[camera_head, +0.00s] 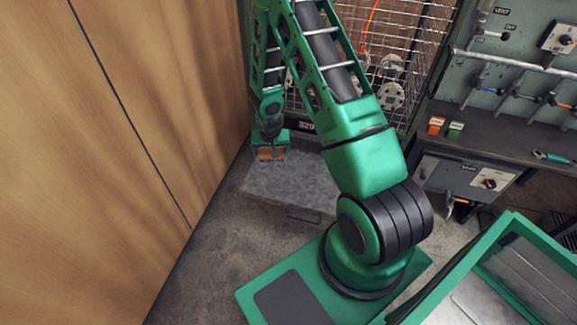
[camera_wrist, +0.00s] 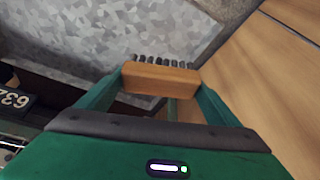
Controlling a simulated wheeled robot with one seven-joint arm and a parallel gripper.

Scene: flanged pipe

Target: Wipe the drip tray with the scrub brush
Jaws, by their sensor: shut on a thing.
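My gripper (camera_head: 271,147) is low at the far left end of my arm, beside the wooden panels. It is shut on the scrub brush (camera_wrist: 160,80), a wooden block with dark bristles. The brush (camera_head: 270,155) also shows in the head view, at the upper left corner of the drip tray. The drip tray (camera_head: 290,187) is a flat grey mottled metal surface low on the floor. It also fills the upper left of the wrist view (camera_wrist: 110,35). The bristles are over the tray's surface; whether they touch it I cannot tell. My arm hides part of the tray's right side.
Wooden panels (camera_head: 110,120) rise close along the left of the tray. A wire mesh cage (camera_head: 405,50) stands behind it, with a number plate (camera_head: 306,127) low down. A dark workbench (camera_head: 490,145) with small boxes is at right. Concrete floor (camera_head: 230,250) is bare in front.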

